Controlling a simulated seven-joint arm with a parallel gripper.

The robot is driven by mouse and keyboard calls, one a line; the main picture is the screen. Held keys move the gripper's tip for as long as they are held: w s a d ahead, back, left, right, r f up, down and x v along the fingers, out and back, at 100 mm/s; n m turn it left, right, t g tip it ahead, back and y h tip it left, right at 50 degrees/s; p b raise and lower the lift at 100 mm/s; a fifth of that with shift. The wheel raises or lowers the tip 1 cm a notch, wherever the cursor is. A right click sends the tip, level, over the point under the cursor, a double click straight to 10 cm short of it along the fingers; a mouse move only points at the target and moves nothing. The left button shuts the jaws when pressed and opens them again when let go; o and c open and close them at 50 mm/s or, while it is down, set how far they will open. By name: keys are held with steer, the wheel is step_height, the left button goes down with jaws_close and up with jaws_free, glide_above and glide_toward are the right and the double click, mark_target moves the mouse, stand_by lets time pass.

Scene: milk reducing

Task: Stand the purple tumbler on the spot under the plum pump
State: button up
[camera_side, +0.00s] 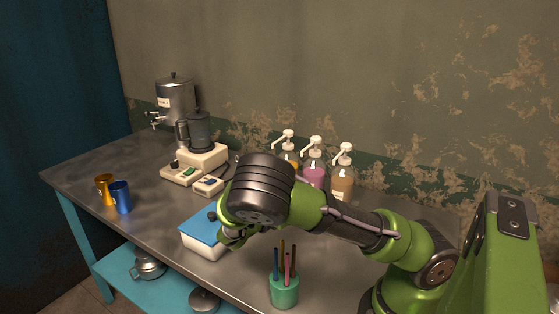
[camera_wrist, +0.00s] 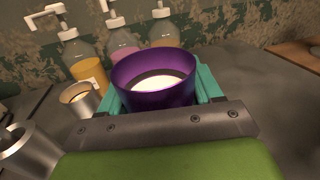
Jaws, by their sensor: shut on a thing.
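The purple tumbler (camera_wrist: 155,98) is upright between the teal fingers of my gripper (camera_wrist: 162,88) in the wrist view, with pale white liquid inside. The gripper is shut on it. In the side view my arm hides the tumbler and the fingers. The plum pump (camera_side: 314,176) is the middle of three pump bottles by the wall, its liquid pinkish purple. It also shows in the wrist view (camera_wrist: 121,41), beyond the tumbler's left part. The spot under its spout is hidden in both views. I cannot tell whether the tumbler touches the table.
A small metal cup (camera_wrist: 80,99) is left of my gripper. A blue-lidded box (camera_side: 203,236), pen holder (camera_side: 285,290), orange cup (camera_side: 104,190) and blue cup (camera_side: 121,197) stand on the table.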

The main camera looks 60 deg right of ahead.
steer(key=w+a+n+t, duration=0.1)
steer(key=w+a+t, duration=0.1)
steer(key=w+a, duration=0.35)
steer(key=g, duration=0.1)
glide_toward(313, 176)
steer(key=d, duration=0.2)
steer(key=s+d+r, duration=0.1)
steer(key=d+r, duration=0.1)
steer(key=d, duration=0.1)
steer(key=shift+s+d, duration=0.15)
steer(key=shift+d, duration=0.2)
step_height(313, 176, down, 2)
steer(key=shift+d+f, duration=0.1)
steer(key=shift+d, duration=0.05)
step_height(313, 176, down, 4)
steer(key=shift+f, duration=0.15)
steer(key=shift+d+f, duration=0.15)
steer(key=shift+f, duration=0.1)
steer(key=shift+f, duration=0.15)
steer(key=o, duration=1.3)
